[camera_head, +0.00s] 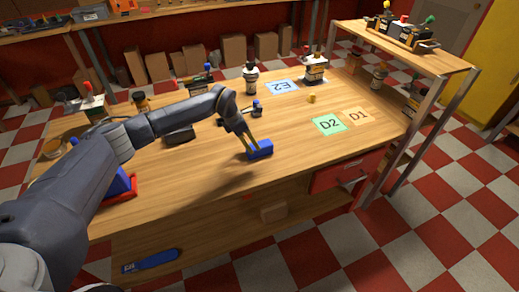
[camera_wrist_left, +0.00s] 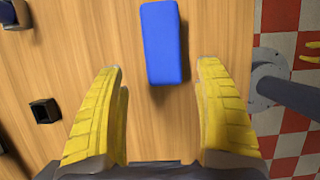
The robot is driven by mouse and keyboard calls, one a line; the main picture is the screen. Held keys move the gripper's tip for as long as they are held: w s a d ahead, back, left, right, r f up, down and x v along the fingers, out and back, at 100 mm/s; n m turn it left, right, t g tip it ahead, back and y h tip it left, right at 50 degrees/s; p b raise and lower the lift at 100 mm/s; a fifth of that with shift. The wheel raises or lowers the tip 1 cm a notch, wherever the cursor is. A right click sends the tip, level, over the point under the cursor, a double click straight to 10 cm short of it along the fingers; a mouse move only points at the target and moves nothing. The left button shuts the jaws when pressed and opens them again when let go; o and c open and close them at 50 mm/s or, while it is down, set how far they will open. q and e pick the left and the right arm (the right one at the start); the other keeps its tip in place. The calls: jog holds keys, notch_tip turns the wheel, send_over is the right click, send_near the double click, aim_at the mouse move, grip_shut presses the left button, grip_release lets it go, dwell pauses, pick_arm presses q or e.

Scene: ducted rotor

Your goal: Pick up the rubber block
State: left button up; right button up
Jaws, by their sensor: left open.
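The blue block (camera_head: 261,149), which I take as the rubber block, lies on the wooden table near its front edge. In the left wrist view the blue block (camera_wrist_left: 165,42) lies ahead of the fingertips, in line with the gap between them. My left gripper (camera_head: 250,145) is open and empty, reaching down at the block in the head view. Its yellow fingers (camera_wrist_left: 160,64) stand apart on both sides of the gap. My right gripper does not show in the head view; yellow finger-like parts at the right edge of the left wrist view may be it.
A green D2 mat (camera_head: 328,124), an orange D1 mat (camera_head: 358,116) and a blue E2 mat (camera_head: 283,87) lie on the table (camera_head: 215,165). A small yellow object (camera_head: 311,98) stands beyond the block. A dark square piece (camera_wrist_left: 45,110) lies left of my fingers.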

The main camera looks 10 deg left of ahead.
aim_at(253, 146)
pick_arm(q)
jog(key=x, duration=0.3)
jog(key=shift+s+d+f, duration=0.1)
jog(key=shift+s+f, duration=0.1)
jog(key=shift+s, duration=0.1)
jog(key=shift+x, duration=0.85)
jog(key=c, duration=1.3)
jog(key=shift+r, duration=0.15)
